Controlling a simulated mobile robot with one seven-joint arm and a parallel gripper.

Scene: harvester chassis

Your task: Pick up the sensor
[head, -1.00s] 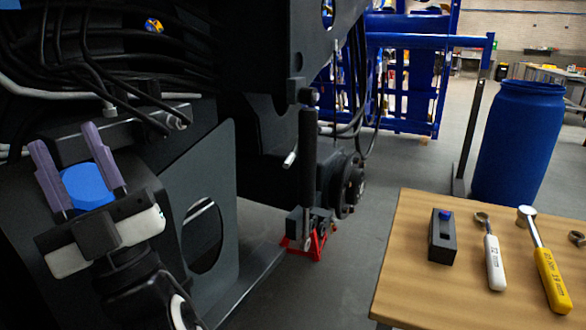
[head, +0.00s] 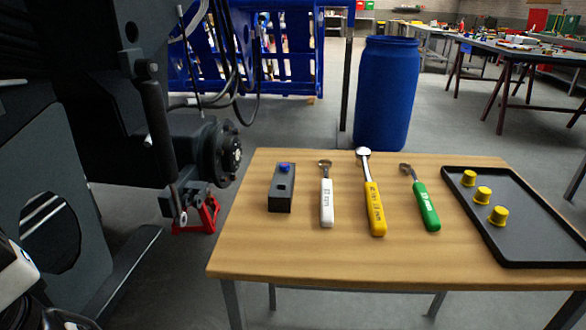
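An opening shows in the holder's top nearer to me. My gripper's fingers are out of view. Only white and black parts of my arm show at the lower left edge, well left of the table.
The wooden table (head: 300,258) also bears a white-handled tool (head: 327,200), a yellow-handled tool (head: 374,205), a green-handled tool (head: 425,208) and a black tray (head: 540,250) with yellow caps (head: 483,195). The dark chassis (head: 90,120) stands left, a red jack stand (head: 203,218) beneath. A blue barrel (head: 386,95) stands behind.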

